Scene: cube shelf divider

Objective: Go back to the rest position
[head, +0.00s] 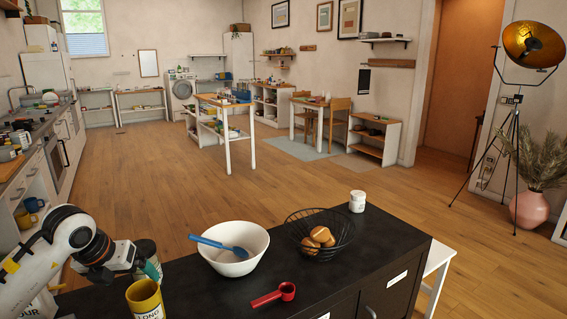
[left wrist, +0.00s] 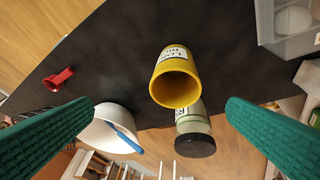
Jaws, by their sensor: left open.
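My left gripper (head: 146,262) is at the lower left of the head view, above the left end of the dark counter. In the left wrist view its two green fingers (left wrist: 160,104) are wide apart with nothing gripped. A yellow canister (head: 146,300) with a white label stands just below it and also shows between the fingers in the wrist view (left wrist: 172,75). A jar with a black lid (left wrist: 195,146) stands beside the canister; in the head view the gripper partly hides it. My right gripper is not in view.
On the dark counter (head: 205,295) are a white bowl (head: 225,262) with a blue utensil, a red scoop (head: 273,295), a wire basket (head: 318,251) with brown round items and a white jar (head: 357,201). A clear container (left wrist: 290,30) shows in the wrist view. Open wooden floor lies beyond.

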